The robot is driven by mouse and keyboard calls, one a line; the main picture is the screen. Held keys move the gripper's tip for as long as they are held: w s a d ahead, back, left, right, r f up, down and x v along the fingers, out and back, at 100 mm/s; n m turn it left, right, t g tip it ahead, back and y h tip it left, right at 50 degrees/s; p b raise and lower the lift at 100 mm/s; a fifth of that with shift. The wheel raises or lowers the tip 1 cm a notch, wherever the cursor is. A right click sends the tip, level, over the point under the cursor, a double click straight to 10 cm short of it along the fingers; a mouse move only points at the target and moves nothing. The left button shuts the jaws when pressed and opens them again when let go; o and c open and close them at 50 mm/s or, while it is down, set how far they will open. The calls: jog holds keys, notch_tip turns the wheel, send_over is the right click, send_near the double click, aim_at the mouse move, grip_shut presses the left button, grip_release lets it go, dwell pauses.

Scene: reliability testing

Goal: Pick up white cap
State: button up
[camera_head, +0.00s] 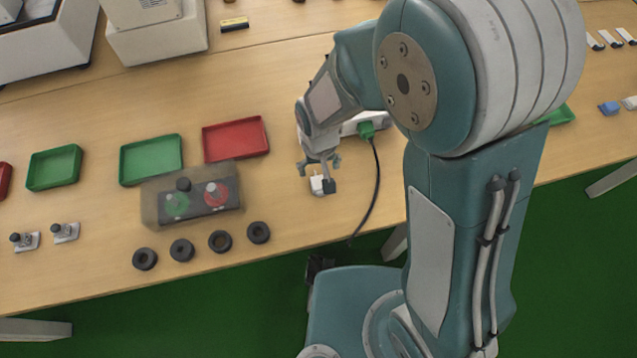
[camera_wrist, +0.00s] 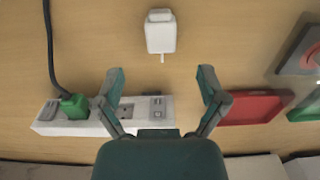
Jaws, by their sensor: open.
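A small white block-like piece, which seems to be the white cap (camera_wrist: 160,33), lies on the wooden table in the upper middle of the wrist view. It has a raised lip at one end and a thin prong at the other. In the head view the white cap (camera_head: 317,184) shows just below my gripper, partly covered by it. My gripper (camera_head: 318,170) is open and empty. In the wrist view its two dark green fingers (camera_wrist: 161,74) are spread wide, with the cap beyond the tips, roughly centred between them and apart from them.
A white power strip (camera_wrist: 47,126) with a green plug (camera_wrist: 74,106) and black cable lies beside the fingers. A red tray (camera_head: 236,138), green trays (camera_head: 151,159), a button box (camera_head: 190,200) and several black rings (camera_head: 220,241) are left. Bare table surrounds the cap.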

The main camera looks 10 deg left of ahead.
aim_at(318, 182)
notch_tip(318, 182, down, 8)
jog(key=shift+s+r, duration=0.1)
jog(key=shift+r, duration=0.15)
jog(key=c, duration=0.9)
